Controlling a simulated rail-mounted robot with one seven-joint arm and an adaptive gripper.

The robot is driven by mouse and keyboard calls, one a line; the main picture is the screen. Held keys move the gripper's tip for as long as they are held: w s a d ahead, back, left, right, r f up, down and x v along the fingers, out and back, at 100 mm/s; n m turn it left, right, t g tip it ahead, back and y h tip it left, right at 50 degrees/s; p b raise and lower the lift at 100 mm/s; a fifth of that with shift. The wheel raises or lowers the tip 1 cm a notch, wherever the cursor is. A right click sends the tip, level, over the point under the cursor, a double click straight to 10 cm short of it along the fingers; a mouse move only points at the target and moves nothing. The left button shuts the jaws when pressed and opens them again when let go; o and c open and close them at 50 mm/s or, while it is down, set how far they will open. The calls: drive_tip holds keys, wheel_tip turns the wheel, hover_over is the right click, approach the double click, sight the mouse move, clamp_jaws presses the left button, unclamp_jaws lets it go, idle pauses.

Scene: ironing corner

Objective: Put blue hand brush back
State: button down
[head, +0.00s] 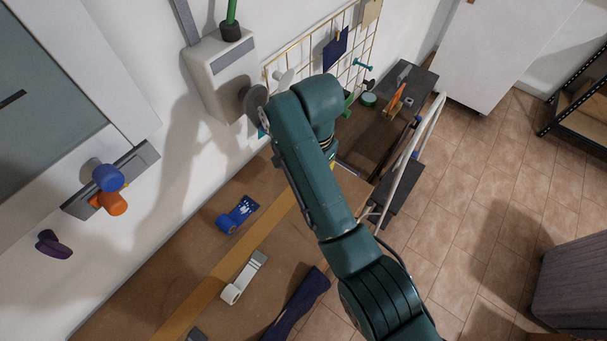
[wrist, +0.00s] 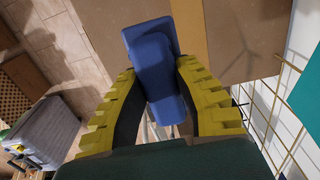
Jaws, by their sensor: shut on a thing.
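The blue hand brush (wrist: 153,52) is in the wrist view, between the two yellow-padded fingers of my gripper (wrist: 157,75). My gripper is shut on it, and its broad end points away from the palm. The bristles cannot be made out. In the head view my arm covers the gripper and the held brush almost entirely.
A brown table (head: 190,255) carries a blue item (head: 238,215), a white item (head: 243,277) and a dark blue long item (head: 298,305). A wall rail (head: 75,205) holds blue and orange pieces. A wire grid (head: 358,50) hangs beyond a grey box (head: 215,75).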

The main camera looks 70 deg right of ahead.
drive_tip(key=f, duration=0.7)
drive_tip(key=shift+w+a+f, duration=0.15)
drive_tip(key=shift+a+f, duration=0.1)
drive_tip(key=shift+f, duration=0.55)
drive_tip(key=shift+f, duration=0.7)
drive_tip(key=c, duration=0.8)
unclamp_jaws()
drive_tip(key=shift+r, duration=0.1)
wheel_tip(320, 180, up, 12)
drive_tip(key=shift+f, duration=0.1)
